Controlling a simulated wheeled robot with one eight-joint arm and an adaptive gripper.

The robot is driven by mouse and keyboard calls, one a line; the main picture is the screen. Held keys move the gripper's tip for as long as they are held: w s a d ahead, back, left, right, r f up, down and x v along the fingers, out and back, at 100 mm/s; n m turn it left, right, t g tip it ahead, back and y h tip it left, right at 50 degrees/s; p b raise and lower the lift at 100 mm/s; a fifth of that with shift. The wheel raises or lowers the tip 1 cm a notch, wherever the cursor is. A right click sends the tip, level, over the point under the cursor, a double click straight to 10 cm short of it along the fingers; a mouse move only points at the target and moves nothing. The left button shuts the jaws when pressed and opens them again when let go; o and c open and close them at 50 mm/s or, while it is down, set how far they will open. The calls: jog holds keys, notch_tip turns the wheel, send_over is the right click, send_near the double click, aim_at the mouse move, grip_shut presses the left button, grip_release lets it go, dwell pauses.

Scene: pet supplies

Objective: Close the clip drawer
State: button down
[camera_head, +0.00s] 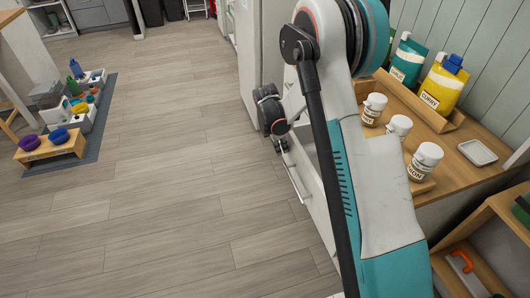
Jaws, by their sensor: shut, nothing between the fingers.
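My arm reaches forward through the middle of the camera_head view and hides much of the cabinet. My gripper (281,147) is small in the picture, beyond the dark wrist joint. It is shut and empty, near the upper end of a long metal bar handle (298,186). The handle runs along a white front (318,200) below the counter, which looks like the clip drawer. I cannot tell whether the gripper touches it. My arm hides the drawer's inside and how far it stands out.
A wooden counter (462,178) at the right bears white jars (398,127), pouches in a tray (442,118) and a small white dish (478,152). An open wooden shelf (470,232) stands at lower right. The floor (170,190) left is clear up to a grey mat (97,135) with pet bowls.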

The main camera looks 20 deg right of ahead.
jog(key=d, duration=2.1)
jog(key=shift+d, duration=0.3)
jog(key=a, duration=0.4)
jog(key=shift+a+r+b, duration=0.3)
jog(key=shift+b, duration=0.1)
jog(key=p+v, duration=0.3)
jog(key=v, duration=0.6)
jog(key=shift+r, duration=0.2)
jog(key=shift+r, duration=0.1)
